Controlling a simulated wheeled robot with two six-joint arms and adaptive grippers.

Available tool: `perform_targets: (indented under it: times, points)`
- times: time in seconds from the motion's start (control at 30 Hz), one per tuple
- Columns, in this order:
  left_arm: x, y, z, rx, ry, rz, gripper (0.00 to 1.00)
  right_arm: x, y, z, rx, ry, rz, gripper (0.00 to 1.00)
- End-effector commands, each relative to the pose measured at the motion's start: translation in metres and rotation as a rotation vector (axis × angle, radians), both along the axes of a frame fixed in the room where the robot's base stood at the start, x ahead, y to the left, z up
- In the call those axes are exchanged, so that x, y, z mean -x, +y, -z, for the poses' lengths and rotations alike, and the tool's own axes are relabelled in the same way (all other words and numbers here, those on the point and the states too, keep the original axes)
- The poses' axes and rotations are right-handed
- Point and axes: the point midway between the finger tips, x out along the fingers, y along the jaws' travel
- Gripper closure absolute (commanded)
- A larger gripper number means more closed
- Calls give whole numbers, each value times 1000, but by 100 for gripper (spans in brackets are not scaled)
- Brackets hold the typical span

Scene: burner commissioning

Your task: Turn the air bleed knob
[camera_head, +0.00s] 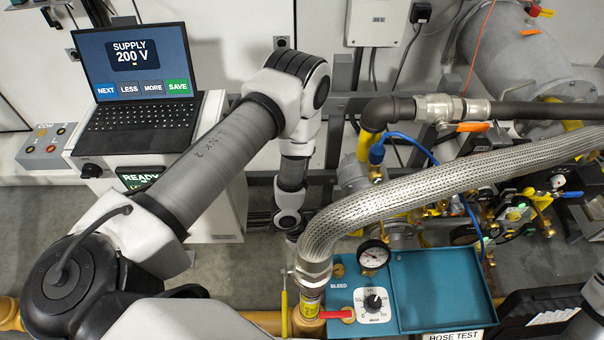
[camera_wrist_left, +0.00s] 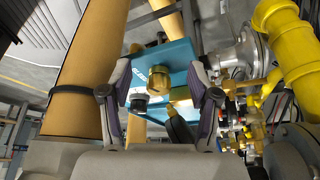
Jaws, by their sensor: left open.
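The air bleed knob is a small brass knob (camera_head: 338,270) by the BLEED label on the blue-green panel (camera_head: 430,285) in the head view. In the left wrist view the brass knob (camera_wrist_left: 158,78) shows between the two spread fingers of my left gripper (camera_wrist_left: 160,65). The gripper is open and holds nothing. I cannot tell how far the knob is from the fingers. In the head view my left arm bends down behind the panel's left side, and its gripper is hidden. My right gripper is not in view.
A braided metal hose (camera_head: 400,200) arches over the panel's left side. A gauge (camera_head: 374,255), a selector dial (camera_head: 374,303) and a red lever (camera_head: 336,314) are close to the knob. A laptop (camera_head: 135,85) reading SUPPLY 200 V stands at the left. Pipes and valves crowd the right.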

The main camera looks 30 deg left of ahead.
Motion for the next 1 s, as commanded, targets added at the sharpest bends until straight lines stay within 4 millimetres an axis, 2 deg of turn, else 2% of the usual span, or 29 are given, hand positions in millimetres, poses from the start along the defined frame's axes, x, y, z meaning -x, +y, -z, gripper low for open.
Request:
perform_targets:
  times: [0.03, 0.1, 0.23, 0.37, 0.6, 0.67, 0.8, 0.9, 1.0]
  points:
    - [2, 15, 0, 1, 0, -9, 39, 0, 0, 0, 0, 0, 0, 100]
    - [4, 31, 0, 1, 0, -8, 39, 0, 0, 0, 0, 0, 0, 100]
    - [7, 52, 0, 1, -1, -4, 39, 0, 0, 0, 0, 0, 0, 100]
    - [9, 59, 0, 0, 0, 1, 39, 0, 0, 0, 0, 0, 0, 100]
    - [8, 58, 0, 1, -1, 6, 39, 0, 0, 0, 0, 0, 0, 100]
    - [4, 50, -4, 9, -6, 38, 39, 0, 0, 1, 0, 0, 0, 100]
    - [-15, 2, -29, 37, -19, 252, 39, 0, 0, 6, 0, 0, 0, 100]
    - [-22, -27, -47, 22, -13, 421, 39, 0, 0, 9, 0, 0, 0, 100]
    - [-23, -39, -56, 0, -3, 513, 39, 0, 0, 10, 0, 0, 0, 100]
